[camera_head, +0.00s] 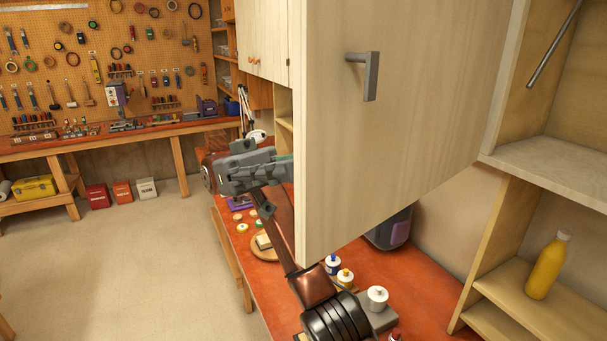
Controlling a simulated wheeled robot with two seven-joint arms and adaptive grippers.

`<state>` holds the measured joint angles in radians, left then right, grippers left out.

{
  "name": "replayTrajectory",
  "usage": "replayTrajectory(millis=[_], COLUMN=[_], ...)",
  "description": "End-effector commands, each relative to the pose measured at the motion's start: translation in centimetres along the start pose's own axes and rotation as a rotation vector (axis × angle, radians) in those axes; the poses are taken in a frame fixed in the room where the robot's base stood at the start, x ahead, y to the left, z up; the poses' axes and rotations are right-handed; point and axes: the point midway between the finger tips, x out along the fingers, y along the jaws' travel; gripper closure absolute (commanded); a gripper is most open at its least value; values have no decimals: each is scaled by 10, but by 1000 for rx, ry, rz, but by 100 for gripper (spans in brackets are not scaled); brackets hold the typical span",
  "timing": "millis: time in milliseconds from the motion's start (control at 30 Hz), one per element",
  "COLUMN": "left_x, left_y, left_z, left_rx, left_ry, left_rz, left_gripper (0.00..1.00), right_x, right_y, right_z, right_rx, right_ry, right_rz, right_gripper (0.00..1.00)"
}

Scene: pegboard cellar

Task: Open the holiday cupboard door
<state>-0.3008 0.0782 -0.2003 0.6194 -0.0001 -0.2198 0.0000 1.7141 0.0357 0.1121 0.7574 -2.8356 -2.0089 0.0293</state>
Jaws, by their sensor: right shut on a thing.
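The pale wooden cupboard door (420,120) fills the upper middle of the view. It stands swung out from the open cupboard (570,110) at the right, its free edge toward the left. A grey bar handle (371,76) is on the face toward me. My right gripper (284,169) is at the door's left edge, its fingertips partly hidden behind the door. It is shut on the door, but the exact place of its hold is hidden. My left gripper is not in view.
A red-topped workbench (420,290) runs below the door, with small jars (345,277) and a dark container (390,228) on it. A yellow bottle (547,265) stands on the lower right shelf. The floor (140,265) at left is clear.

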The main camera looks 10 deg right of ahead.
Motion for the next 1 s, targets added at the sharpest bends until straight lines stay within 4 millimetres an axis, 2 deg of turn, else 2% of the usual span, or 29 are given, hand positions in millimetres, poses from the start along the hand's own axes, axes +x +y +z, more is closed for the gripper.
replayTrajectory(millis=[367,400,633,833,1000], left_x=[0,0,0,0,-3], left_y=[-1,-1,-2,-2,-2], left_z=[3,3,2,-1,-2], left_rx=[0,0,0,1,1], left_ry=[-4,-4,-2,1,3], left_rz=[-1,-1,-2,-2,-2], left_gripper=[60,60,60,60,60], right_x=[0,0,0,-1,-6], right_y=[0,0,1,1,3], right_z=[0,0,0,0,-7], right_rx=[-2,-2,0,0,13], right_ry=[-2,-2,-1,-1,34], right_rz=[2,1,-1,-2,-7], right_gripper=[100,70,54,55,67])
